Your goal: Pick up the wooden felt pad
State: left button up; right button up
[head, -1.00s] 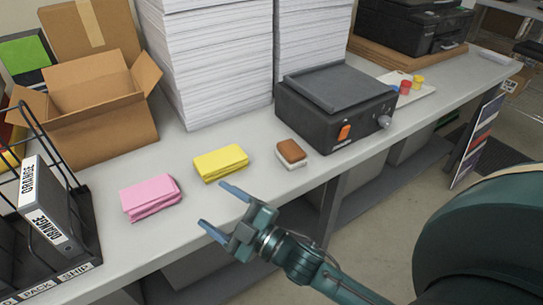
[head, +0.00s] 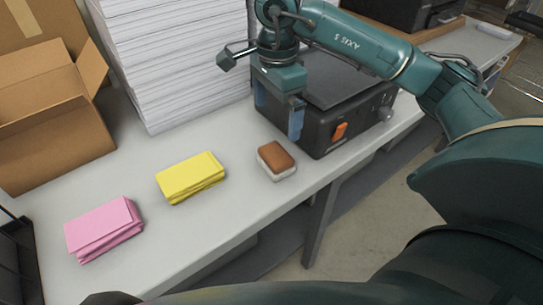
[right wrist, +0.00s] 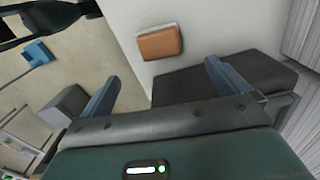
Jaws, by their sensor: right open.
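The wooden felt pad (head: 276,160), a small block with a brown top and a pale underside, lies on the grey worktop in front of the black laminator. It also shows in the right wrist view (right wrist: 161,43), beyond the fingertips. My right gripper (head: 279,112) points down in front of the laminator, behind the pad in the head view. Its two blue fingers are apart in the right wrist view (right wrist: 162,72), with nothing between them. It is not touching the pad. My left gripper is not in view.
The black laminator (head: 322,145) with an orange switch stands right behind the pad. Tall paper stacks (head: 170,60) rise behind. A yellow pad stack (head: 190,177) and a pink one (head: 103,228) lie to the left. An open carton (head: 45,140) stands far left. The worktop's front edge is near the pad.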

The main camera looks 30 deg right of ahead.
aim_at(276, 153)
notch_tip(276, 153, down, 13)
jog(key=shift+r+p, duration=0.2)
jog(key=shift+p, duration=0.9)
jog(key=c, duration=1)
notch_tip(276, 153, up, 10)
jog(key=shift+r+b, duration=0.1)
jog(key=shift+b, duration=0.6)
jog(key=shift+c, duration=0.2)
jog(key=o, duration=0.4)
jog(key=shift+c, duration=1.4)
